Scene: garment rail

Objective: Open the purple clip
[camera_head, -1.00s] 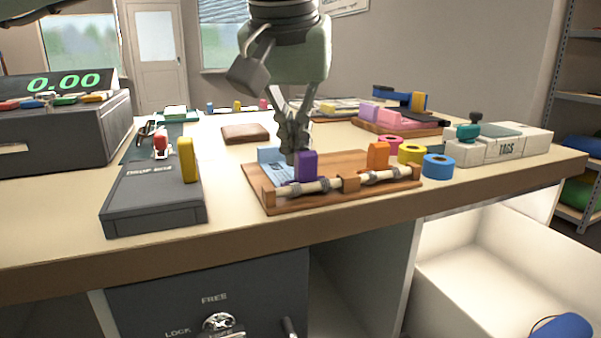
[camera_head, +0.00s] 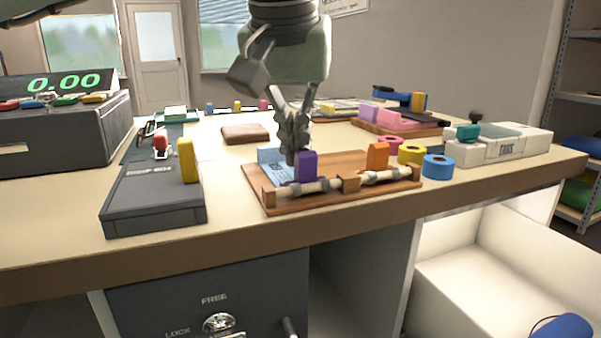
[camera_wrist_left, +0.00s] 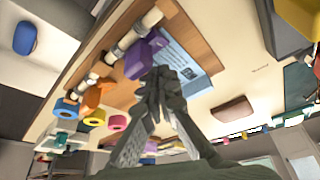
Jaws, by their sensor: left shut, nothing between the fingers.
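The purple clip (camera_head: 306,167) stands on the near left of a wooden board (camera_head: 335,199), at a pale rod (camera_head: 322,185) with dark bands. A blue printed card (camera_head: 270,168) lies beside and behind it. My left gripper (camera_head: 291,160) comes down from above with its fingertips shut, just behind and left of the purple clip. In the left wrist view the gripper (camera_wrist_left: 163,80) shows its shut fingertips close to the purple clip (camera_wrist_left: 140,60); I cannot tell whether they touch it. My right gripper is not in view.
Pink, yellow and blue (camera_head: 438,166) tape rolls sit right of the board. A dark drop box (camera_head: 152,198) with a yellow clip (camera_head: 187,160) stands at left. A brown wallet (camera_head: 245,133) lies behind.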

